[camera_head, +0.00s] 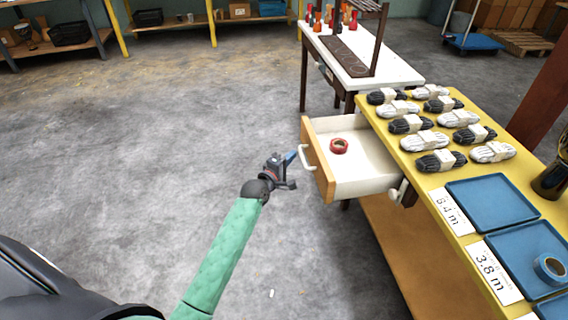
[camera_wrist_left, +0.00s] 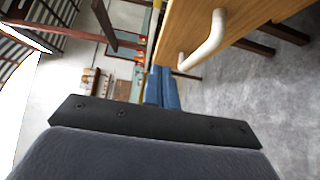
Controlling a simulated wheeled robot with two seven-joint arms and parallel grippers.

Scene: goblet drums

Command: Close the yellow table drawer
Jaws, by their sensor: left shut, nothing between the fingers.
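The yellow table (camera_head: 411,155) stands at the right in the head view. Its drawer (camera_head: 350,185) is pulled open toward the left, with a white inside, a wooden front and a white handle (camera_head: 306,158). A red tape roll (camera_head: 339,146) lies in the drawer. My left gripper (camera_head: 291,160) is shut and empty, just left of the drawer front near the handle. In the left wrist view the handle (camera_wrist_left: 205,42) and wooden front (camera_wrist_left: 240,14) show above the blue fingertips (camera_wrist_left: 161,88), apparently apart from them. My right gripper is not in view.
On the yellow table lie several black and white rope bundles (camera_head: 437,160), blue trays (camera_head: 491,203) and a blue tape roll (camera_head: 550,268). A white-topped table (camera_head: 365,68) stands behind the drawer. The concrete floor (camera_head: 150,150) to the left is clear.

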